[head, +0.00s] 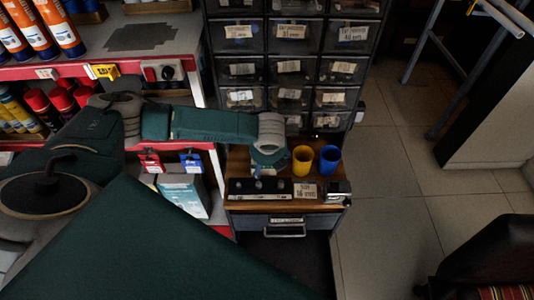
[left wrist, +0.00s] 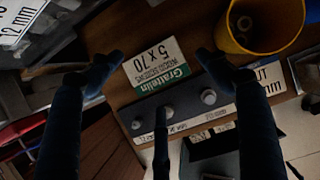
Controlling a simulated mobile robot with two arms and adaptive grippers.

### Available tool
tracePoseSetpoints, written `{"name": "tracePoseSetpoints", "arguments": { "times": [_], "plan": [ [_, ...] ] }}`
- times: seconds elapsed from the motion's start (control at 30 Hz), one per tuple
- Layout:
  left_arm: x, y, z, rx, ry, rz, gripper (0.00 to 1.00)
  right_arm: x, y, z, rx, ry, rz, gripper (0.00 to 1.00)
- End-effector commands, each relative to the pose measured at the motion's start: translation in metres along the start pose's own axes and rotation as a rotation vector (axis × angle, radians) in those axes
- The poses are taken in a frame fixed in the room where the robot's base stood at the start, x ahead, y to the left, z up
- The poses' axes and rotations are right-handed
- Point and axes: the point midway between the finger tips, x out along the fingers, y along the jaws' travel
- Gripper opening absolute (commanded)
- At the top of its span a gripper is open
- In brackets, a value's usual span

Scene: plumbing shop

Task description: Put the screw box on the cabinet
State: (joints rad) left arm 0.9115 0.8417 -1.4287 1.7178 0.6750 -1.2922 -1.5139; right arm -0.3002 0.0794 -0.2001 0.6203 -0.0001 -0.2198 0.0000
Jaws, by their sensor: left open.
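The screw box, white and green with "Gratelin 5 x 70" on it, shows in the left wrist view (left wrist: 152,62). It rests on the wooden top of the low cabinet (head: 238,160), beside a dark strip with round knobs. My left gripper (left wrist: 157,58) is open above the box, one finger on either side of it. Whether the fingers touch it I cannot tell. In the head view my left gripper (head: 267,163) is over the cabinet top and mostly hides the box. My right gripper is in neither view.
A yellow cup (head: 302,161) and a blue cup (head: 329,159) stand right of the gripper. A dark knobbed strip (head: 258,188) lies along the front edge. A tall drawer unit (head: 290,68) stands behind. A red-edged shelf is on the left; open tiled floor (head: 385,205) is on the right.

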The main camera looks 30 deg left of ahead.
Motion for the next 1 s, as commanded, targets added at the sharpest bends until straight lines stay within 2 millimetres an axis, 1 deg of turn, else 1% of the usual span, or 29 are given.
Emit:
{"name": "tracePoseSetpoints", "arguments": {
  "times": [0.03,0.2,0.3,0.4,0.5,0.6,1.0],
  "plan": [
    [-0.013,-0.001,0.002,-0.001,-0.002,-0.004,0.77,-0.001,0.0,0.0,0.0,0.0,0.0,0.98],
    [-0.05,-0.001,0.001,-0.001,-0.001,-0.004,0.77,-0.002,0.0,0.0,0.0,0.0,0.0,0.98],
    [-0.067,-0.001,0.001,-0.001,-0.002,-0.003,0.77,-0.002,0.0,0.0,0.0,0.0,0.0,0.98],
    [-0.079,-0.001,0.001,-0.002,-0.001,-0.002,0.77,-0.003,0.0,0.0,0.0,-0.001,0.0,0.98],
    [-0.086,0.0,0.001,-0.003,-0.001,-0.001,0.77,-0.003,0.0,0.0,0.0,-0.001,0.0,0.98],
    [-0.089,0.0,0.001,-0.002,-0.001,0.0,0.77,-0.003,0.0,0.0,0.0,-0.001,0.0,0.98],
    [-0.089,0.0,0.001,-0.002,-0.001,0.0,0.77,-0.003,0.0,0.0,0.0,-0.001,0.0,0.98]
  ]
}}
